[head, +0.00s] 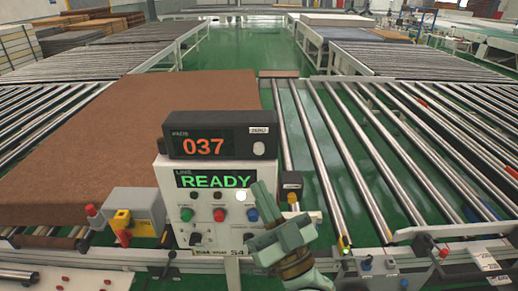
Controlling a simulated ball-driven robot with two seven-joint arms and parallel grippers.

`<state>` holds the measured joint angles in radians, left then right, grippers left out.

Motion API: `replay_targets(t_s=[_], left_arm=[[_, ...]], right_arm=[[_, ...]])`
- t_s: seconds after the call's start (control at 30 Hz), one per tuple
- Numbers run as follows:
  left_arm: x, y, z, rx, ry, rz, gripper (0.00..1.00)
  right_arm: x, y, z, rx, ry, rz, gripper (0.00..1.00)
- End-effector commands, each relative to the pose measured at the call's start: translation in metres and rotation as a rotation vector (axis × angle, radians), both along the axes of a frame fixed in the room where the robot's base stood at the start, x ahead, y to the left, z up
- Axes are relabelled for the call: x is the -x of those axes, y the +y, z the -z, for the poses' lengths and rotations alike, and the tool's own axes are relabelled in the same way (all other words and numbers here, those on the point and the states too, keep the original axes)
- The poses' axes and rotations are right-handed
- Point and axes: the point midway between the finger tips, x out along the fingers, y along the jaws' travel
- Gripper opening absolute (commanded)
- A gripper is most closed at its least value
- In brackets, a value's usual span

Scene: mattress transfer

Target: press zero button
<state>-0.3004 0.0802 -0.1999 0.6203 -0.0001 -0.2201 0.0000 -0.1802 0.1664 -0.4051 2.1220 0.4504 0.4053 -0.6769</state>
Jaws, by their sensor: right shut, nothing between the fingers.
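A dark display box (205,147) shows orange digits reading 037. On its right side is a pale round button (259,148) under a small white label that appears to read ZERO. The box sits on a light control panel (175,215) whose screen shows READY in green. My right gripper (262,190) is shut and empty, in front of the panel's right edge. Its fingertips point up and sit below the pale button, apart from it in the picture. It hides part of the panel's lower right. My left gripper is not in view.
A large brown mattress (110,140) lies on the rollers at left, behind the panel. Roller conveyors (350,140) run along the right. A grey box with a yellow part (122,219) stands left of the panel. The panel carries green, red and blue buttons (219,215).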

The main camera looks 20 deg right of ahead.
Motion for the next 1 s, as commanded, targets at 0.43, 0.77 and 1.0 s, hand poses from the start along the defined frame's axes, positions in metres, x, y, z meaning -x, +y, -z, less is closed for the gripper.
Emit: replay_targets(t_s=[0.43, 0.77, 1.0], left_arm=[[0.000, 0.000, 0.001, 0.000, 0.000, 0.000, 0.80], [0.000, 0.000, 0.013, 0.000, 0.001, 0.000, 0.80], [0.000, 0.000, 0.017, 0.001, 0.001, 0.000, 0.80]], right_arm=[[-0.004, -0.001, 0.000, 0.001, -0.002, 0.002, 0.00], [-0.043, -0.013, 0.002, 0.001, -0.004, 0.003, 0.00], [-0.072, -0.021, 0.000, 0.002, -0.003, 0.002, 0.00]])
